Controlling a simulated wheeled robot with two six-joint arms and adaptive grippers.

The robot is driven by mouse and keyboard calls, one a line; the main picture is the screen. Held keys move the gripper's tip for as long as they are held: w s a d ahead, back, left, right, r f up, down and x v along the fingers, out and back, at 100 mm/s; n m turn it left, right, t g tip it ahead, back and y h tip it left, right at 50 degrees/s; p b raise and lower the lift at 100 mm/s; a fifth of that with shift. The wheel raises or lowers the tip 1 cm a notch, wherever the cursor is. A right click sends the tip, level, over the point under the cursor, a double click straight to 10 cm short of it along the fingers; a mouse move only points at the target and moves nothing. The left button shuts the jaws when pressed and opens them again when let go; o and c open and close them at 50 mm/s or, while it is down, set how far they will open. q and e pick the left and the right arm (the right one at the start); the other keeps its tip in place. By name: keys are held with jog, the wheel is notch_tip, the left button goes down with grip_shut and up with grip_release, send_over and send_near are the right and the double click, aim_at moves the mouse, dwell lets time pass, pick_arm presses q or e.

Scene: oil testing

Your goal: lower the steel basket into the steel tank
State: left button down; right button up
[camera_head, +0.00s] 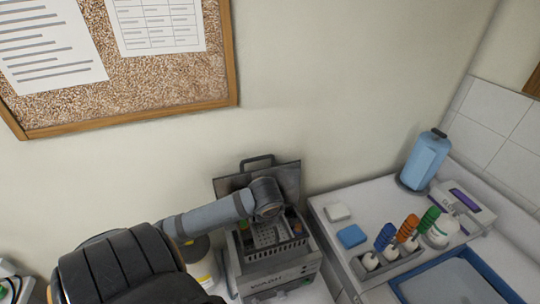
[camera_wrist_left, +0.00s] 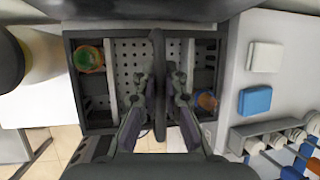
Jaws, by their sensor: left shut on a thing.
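The steel tank (camera_head: 282,280) is a boxy unit with a printed front, standing against the wall. Its dark lid (camera_head: 289,177) is raised behind it. The steel basket (camera_head: 264,236), with a perforated floor, is at the tank's opening; how deep it sits I cannot tell. In the left wrist view the basket (camera_wrist_left: 130,58) holds a green-topped item (camera_wrist_left: 88,57) and an orange-topped item (camera_wrist_left: 207,101). My left gripper (camera_wrist_left: 160,80) is shut on the basket's dark handle (camera_wrist_left: 158,50), which runs between its fingers. My right gripper is not in view.
A yellow-labelled container (camera_head: 204,270) stands close left of the tank.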

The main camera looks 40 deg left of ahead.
aim_at(270, 233)
pick_arm(q)
notch_tip(270, 233, down, 10)
jog(key=b, duration=0.8)
jog(key=shift+d+r, duration=0.1)
jog(key=shift+r, duration=0.15)
jog(key=shift+f+b, duration=0.6)
jog(key=shift+f, duration=0.15)
jog(key=shift+f+b, duration=0.55)
jog(key=shift+f, duration=0.1)
jog(key=shift+f+b, duration=0.55)
jog(key=shift+f, duration=0.05)
jog(key=c, duration=1.4)
grip_release()
jog(key=shift+o, duration=0.2)
jog(key=shift+s, duration=0.1)
